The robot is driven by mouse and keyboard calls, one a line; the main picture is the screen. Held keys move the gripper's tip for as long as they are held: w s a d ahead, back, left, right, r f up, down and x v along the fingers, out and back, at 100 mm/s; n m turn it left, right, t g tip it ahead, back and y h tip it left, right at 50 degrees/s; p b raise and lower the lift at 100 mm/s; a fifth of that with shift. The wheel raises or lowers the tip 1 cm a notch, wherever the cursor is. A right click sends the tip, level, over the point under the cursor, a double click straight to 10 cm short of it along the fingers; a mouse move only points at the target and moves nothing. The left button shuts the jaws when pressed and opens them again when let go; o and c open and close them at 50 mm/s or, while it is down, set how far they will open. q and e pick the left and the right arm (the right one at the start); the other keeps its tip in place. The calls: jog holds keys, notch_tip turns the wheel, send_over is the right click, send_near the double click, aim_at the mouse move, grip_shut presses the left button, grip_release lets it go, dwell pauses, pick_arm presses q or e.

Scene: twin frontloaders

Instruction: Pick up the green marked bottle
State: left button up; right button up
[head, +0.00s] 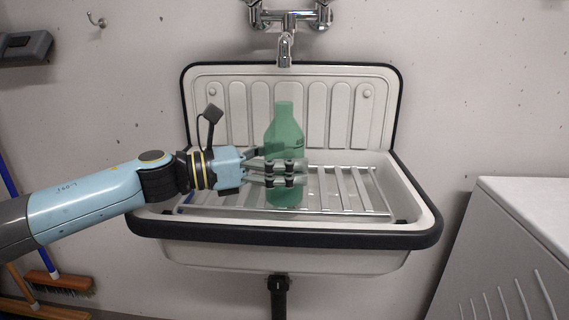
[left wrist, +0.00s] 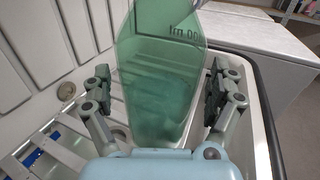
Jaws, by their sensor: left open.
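The green bottle (head: 284,130) is translucent and stands upright on the metal rack in the sink. My left gripper (head: 290,174) reaches in from the left at the bottle's lower half and covers part of it. My right gripper is in neither view.
The white sink (head: 290,228) has a dark rim and a slatted metal rack (head: 350,190). A chrome tap (head: 285,50) hangs above the bottle. A white appliance (head: 520,230) stands at the right. Brooms (head: 60,282) lean at the lower left.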

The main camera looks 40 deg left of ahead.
aim_at(268, 135)
pick_arm(q)
jog(key=shift+c, duration=0.4)
jog(key=c, duration=1.8)
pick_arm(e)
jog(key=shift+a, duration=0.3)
pick_arm(q)
jog(key=shift+o, duration=0.2)
jog(key=shift+r, duration=0.1)
notch_tip(268, 135, up, 4)
jog(key=shift+r+p, duration=0.25)
jog(key=shift+p, duration=0.3)
jog(key=s+d+r+p, duration=0.2)
jog(key=d+r+p, duration=0.3)
jog(key=d, duration=0.6)
jog(key=shift+d+r, duration=0.25)
jog(key=shift+r, duration=0.45)
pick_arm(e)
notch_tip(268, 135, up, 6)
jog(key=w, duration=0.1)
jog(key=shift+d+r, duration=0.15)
